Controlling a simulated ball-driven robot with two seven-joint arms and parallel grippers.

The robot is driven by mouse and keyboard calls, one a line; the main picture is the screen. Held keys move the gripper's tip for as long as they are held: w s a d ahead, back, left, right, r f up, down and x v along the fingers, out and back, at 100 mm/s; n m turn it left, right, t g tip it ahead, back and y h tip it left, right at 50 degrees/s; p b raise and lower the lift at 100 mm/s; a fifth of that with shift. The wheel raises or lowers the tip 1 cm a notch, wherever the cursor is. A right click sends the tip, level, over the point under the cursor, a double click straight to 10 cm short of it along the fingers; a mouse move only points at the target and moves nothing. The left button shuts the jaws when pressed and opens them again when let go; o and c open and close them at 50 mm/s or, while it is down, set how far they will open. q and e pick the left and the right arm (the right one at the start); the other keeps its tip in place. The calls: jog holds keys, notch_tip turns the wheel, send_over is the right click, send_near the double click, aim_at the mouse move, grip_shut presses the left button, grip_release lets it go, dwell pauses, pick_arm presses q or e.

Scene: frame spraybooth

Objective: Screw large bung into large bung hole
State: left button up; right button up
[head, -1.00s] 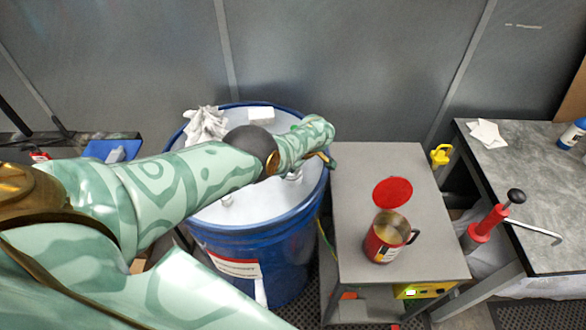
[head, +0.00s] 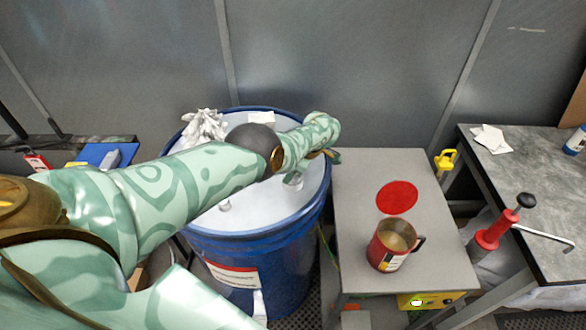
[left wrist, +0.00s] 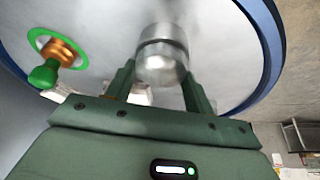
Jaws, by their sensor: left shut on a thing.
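The blue drum (head: 250,245) has a pale lid (head: 265,215). My left arm reaches across it from the left. In the left wrist view, my left gripper (left wrist: 160,82) has its two green fingers on either side of a silver cylindrical piece, seemingly the large bung (left wrist: 162,55), and is shut on it. The bung is over the lid; its lower end and the large bung hole are not clearly visible, so I cannot tell whether it is seated. In the head view, my wrist mostly hides the gripper. My right gripper is not in view.
A brass fitting with a green valve (left wrist: 50,65) stands on the lid. A crumpled white cloth (head: 203,127) lies at the lid's back left. Right of the drum, a grey table (head: 352,220) holds a red can (head: 387,255) and a red disc (head: 397,197).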

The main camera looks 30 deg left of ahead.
pick_arm(q)
jog(key=m+p, duration=0.1)
jog(key=m+t+p, duration=0.1)
jog(key=m+p, duration=0.1)
jog(key=shift+r, duration=0.3)
jog(key=shift+f+m+t+p, duration=0.15)
jog(key=shift+m+t+p, duration=0.25)
jog(key=shift+m+p, duration=0.15)
jog(key=shift+f, duration=0.1)
jog(key=shift+r+m+t+p, duration=0.3)
jog(key=shift+m+t+p, duration=0.1)
jog(key=shift+m+p, duration=0.75)
jog(key=shift+f+m+t+h+p, duration=0.1)
jog(key=shift+m+t+h+p, duration=0.3)
jog(key=shift+m+p, duration=0.4)
jog(key=shift+f+m, duration=0.15)
jog(key=shift+m, duration=0.25)
